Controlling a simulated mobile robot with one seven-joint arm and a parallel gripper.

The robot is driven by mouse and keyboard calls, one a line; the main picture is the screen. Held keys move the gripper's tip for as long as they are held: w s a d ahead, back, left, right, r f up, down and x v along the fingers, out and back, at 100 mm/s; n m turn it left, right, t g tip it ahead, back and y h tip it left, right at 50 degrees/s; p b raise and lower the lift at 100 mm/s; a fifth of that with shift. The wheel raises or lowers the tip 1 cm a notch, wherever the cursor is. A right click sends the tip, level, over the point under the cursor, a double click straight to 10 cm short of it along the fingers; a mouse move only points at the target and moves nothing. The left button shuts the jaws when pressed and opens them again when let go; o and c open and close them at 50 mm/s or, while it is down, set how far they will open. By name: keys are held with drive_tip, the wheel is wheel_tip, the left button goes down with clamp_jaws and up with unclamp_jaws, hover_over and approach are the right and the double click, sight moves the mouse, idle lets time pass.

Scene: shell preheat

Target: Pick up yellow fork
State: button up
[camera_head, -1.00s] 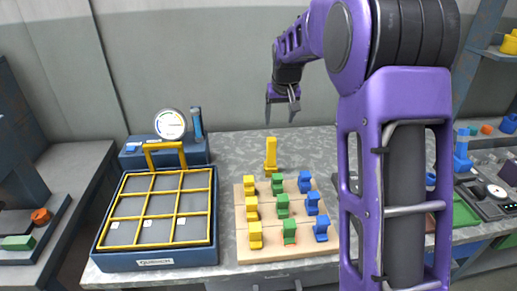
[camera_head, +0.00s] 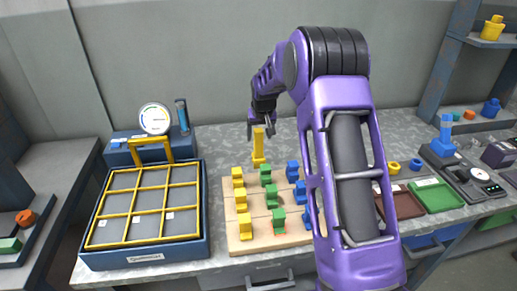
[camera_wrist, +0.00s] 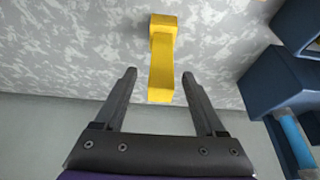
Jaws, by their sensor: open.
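The yellow fork (camera_head: 258,149) stands upright on the grey speckled bench, behind the wooden board. My gripper (camera_head: 262,130) is above and close to the top of the fork. In the wrist view my gripper (camera_wrist: 158,78) has its two fingers spread apart with nothing held between them. I cannot tell whether the fingertips are level with the fork's top.
A wooden board (camera_head: 262,243) with yellow, green and blue pieces stands in front of the fork. A blue box with a yellow grid (camera_head: 205,235) and a gauge (camera_head: 154,118) are to the left. Red and green trays (camera_head: 434,194) lie to the right.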

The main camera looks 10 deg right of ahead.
sight(258, 139)
drive_tip(key=x, duration=0.3)
drive_tip(key=shift+w+f, duration=0.1)
drive_tip(key=shift+f, duration=0.15)
clamp_jaws()
idle(1.2)
